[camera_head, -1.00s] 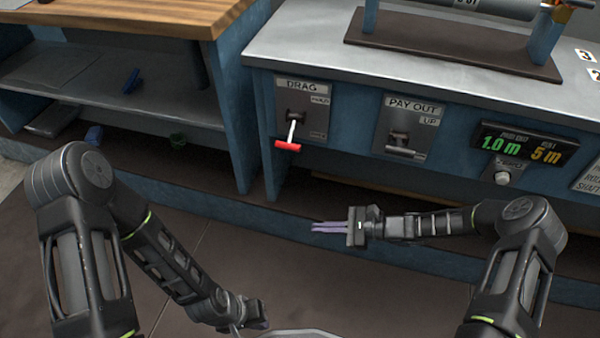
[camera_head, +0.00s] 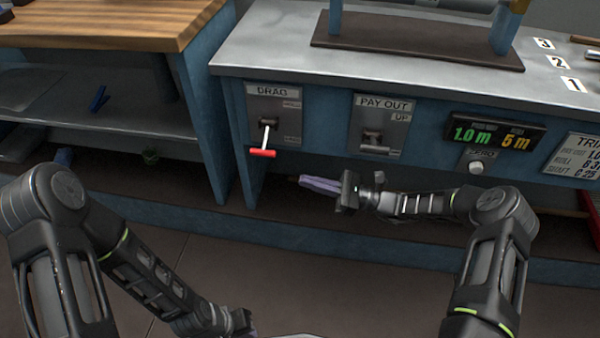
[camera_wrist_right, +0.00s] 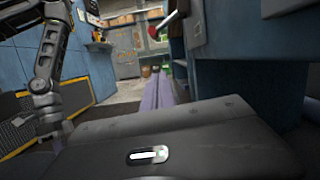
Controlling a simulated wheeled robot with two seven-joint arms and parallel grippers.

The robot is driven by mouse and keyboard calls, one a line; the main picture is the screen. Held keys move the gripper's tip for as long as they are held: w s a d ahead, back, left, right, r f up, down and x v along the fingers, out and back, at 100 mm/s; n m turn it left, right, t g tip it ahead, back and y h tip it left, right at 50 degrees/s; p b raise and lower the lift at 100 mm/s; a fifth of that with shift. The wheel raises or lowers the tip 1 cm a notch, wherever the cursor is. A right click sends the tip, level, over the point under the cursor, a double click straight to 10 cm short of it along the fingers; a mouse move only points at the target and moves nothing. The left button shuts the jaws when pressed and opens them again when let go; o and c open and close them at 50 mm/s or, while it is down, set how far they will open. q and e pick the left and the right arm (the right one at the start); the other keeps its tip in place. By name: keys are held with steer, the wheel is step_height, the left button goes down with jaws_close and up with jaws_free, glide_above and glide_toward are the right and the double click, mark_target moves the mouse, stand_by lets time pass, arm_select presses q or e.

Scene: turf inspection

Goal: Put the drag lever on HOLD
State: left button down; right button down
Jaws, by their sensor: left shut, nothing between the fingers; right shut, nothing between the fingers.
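The drag lever (camera_head: 266,139) has a pale stem and a red grip. It points downward out of its DRAG plate (camera_head: 291,124) on the blue bench front. The plate's upper label looks like HOLD; the lower one is too small to read. My right gripper (camera_head: 303,182) is shut and empty, with purple fingers pointing left, below and right of the red grip and apart from it. In the right wrist view the red grip (camera_wrist_right: 155,32) is beyond and above the fingers (camera_wrist_right: 165,90). My left gripper (camera_head: 247,327) is shut and low at the bottom edge.
Right of the lever are the PAY OUT lever (camera_head: 374,138), a display (camera_head: 495,135) and a small knob (camera_head: 476,167). The steel bench top (camera_head: 270,60) overhangs them. A wooden-topped shelf unit (camera_head: 120,25) stands left. Floor in front is clear.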

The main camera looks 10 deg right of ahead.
steer(key=w+a+r+b, duration=0.1)
steer(key=w+a+r, duration=0.1)
steer(key=a+r, duration=0.4)
steer(key=shift+w+a+b, duration=0.15)
steer(key=shift+a+b, duration=0.25)
steer(key=shift+a, duration=0.85)
steer(key=shift+r, duration=0.15)
steer(key=r+m+p, duration=0.1)
steer(key=m+p, duration=0.1)
steer(key=p, duration=0.1)
steer(key=s+r+m+t+p, duration=0.1)
steer(key=m+p, duration=0.1)
steer(key=p, duration=0.1)
steer(key=s+r+m+t+p, duration=0.1)
steer(key=r+p, duration=0.1)
steer(key=p, duration=0.1)
steer(key=shift+a+m+h, duration=0.3)
steer(key=shift+m+h, duration=0.1)
step_height(320, 180, up, 5)
steer(key=m+t+h+p, duration=0.2)
steer(key=m+p, duration=0.6)
steer(key=p, duration=0.2)
glide_above(272, 156)
steer(key=s, duration=0.2)
steer(key=shift+w, duration=0.2)
